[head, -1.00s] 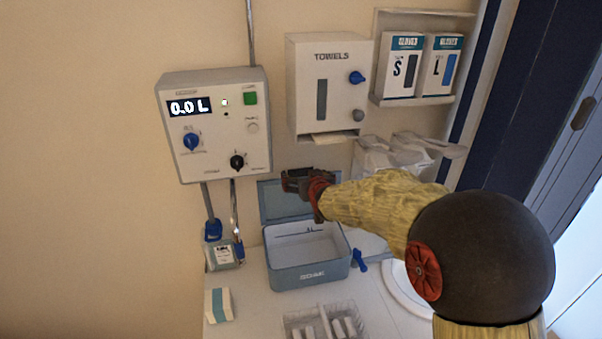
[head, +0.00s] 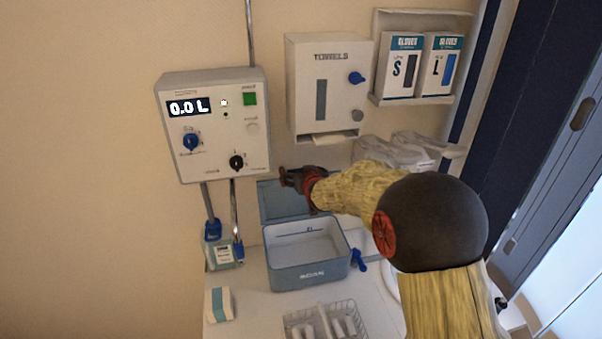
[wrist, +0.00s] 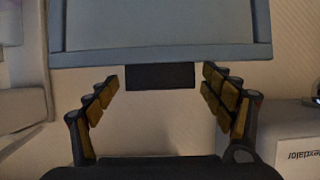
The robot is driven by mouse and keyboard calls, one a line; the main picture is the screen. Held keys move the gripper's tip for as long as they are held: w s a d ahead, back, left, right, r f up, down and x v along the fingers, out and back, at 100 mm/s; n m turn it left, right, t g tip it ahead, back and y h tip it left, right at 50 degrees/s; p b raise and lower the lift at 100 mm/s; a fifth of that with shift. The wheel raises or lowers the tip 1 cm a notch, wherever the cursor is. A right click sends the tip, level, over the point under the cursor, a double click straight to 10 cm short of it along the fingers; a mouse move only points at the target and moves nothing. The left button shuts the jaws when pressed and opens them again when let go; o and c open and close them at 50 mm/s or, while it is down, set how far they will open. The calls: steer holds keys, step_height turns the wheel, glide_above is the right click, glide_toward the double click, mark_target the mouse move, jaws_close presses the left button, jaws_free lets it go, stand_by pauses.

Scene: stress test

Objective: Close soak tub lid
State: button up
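The soak tub (head: 310,276) is a blue-grey open box on the white counter, with a pale inside. Its lid (head: 272,201) stands up at the back of the tub, open. My gripper (head: 286,178) is at the lid's upper edge and covers its right part in the head view. In the wrist view the lid (wrist: 160,53) spans the top, with a dark tab (wrist: 160,76) on its edge. My gripper (wrist: 160,92) is open there, its yellow-padded fingers apart on either side of the tab. I cannot tell whether they touch the lid.
A control box (head: 213,125) reading 0.0 L and a towel dispenser (head: 330,88) hang on the wall close above. A wire basket (head: 326,322), a blue-and-white block (head: 218,304) and a small bottle (head: 222,256) stand around the tub. A blue clip-like piece (head: 358,260) is at its right.

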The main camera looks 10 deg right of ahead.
steer(key=shift+s+f, duration=0.1)
steer(key=c, duration=1.4)
steer(key=shift+c, duration=0.4)
steer(key=shift+f, duration=0.1)
